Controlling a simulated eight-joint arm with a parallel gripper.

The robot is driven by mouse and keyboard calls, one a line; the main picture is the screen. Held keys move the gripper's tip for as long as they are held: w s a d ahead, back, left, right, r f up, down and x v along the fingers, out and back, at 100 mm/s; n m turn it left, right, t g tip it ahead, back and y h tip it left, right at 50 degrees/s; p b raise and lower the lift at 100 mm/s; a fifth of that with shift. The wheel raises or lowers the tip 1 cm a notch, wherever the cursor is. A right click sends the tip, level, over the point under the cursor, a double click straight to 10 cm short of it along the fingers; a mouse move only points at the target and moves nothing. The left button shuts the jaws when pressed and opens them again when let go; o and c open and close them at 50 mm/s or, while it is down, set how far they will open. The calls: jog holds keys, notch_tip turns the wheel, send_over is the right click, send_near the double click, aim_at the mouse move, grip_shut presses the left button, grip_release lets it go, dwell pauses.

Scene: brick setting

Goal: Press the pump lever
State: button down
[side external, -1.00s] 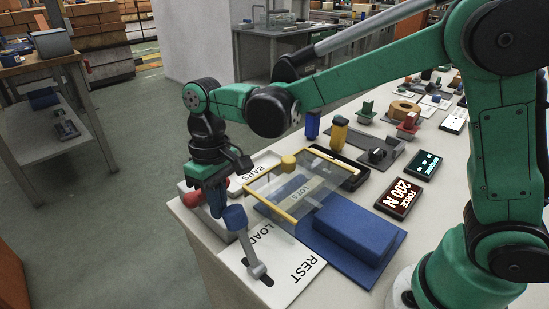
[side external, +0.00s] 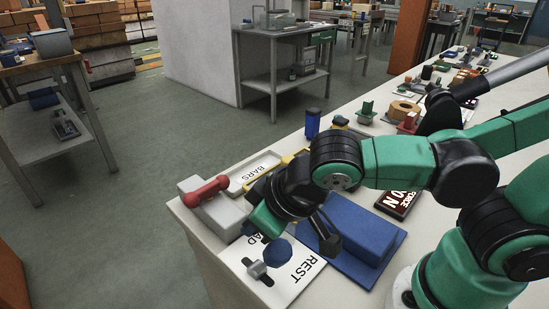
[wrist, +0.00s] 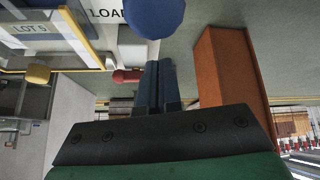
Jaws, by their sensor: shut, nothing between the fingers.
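The pump lever is a short grey stick with a blue knob (side external: 277,252), standing in a slot in the white plate marked LOAD and REST. In the side view the knob is in the open, below my wrist, and the lever looks foreshortened. In the wrist view the knob (wrist: 155,14) is at the top edge beside the LOAD marking. My gripper (wrist: 157,68) is shut and empty, its two dark blue fingers side by side. The knob appears just beyond the fingertips; I cannot tell whether they touch. In the side view my wrist hides the fingertips.
A grey block with a red handle (side external: 206,190) stands left of my wrist. A blue block (side external: 358,225) lies right of it. The BARS tray (side external: 255,170) is behind. Open floor lies left of the table.

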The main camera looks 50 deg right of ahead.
aim_at(272, 244)
jog(key=shift+s+f+t, duration=0.15)
jog(key=shift+s+t, duration=0.45)
jog(key=shift+s, duration=0.2)
jog(key=shift+s+f, duration=0.2)
jog(key=shift+s, duration=0.5)
jog(key=shift+s, duration=0.15)
jog(key=shift+v, duration=0.9)
notch_tip(272, 244, up, 8)
jog(key=shift+s+d, duration=0.1)
